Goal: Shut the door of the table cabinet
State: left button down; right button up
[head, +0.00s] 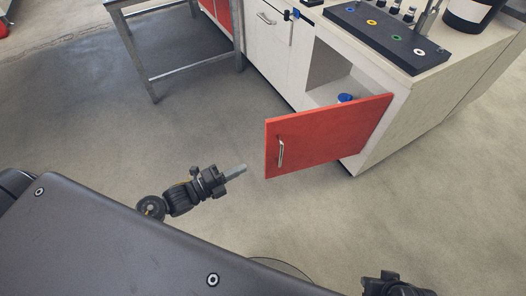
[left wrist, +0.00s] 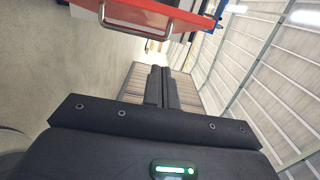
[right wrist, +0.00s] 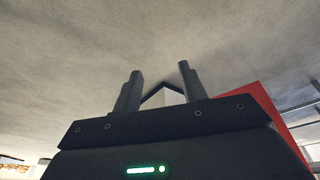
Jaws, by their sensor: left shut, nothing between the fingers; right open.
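The red cabinet door (head: 325,137) stands open, swung out from the table cabinet (head: 378,150), with its hinge side at the right. Its metal bar handle (head: 281,153) is near the free left edge. The door also shows in the left wrist view (left wrist: 165,13) with its handle (left wrist: 150,33), and partly in the right wrist view (right wrist: 268,120). My left gripper (head: 240,170) is shut and empty, a little left of the door's free edge and apart from it. My right gripper (right wrist: 160,80) is open and empty; in the head view only part of that arm shows at the bottom right.
A blue-topped item (head: 345,98) sits inside the open cabinet. A metal-legged table (head: 185,68) stands at the back left. The floor (head: 215,225) before the door is clear.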

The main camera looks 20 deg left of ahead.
pick_arm(q)
jog(key=w+d, duration=0.4)
jog(key=w, duration=0.7)
jog(key=shift+r+b, duration=0.15)
jog(key=shift+b, duration=0.15)
pick_arm(e)
jog(key=shift+v, duration=1.05)
pick_arm(q)
jog(key=shift+a, duration=0.1)
pick_arm(e)
jog(key=shift+f, duration=0.15)
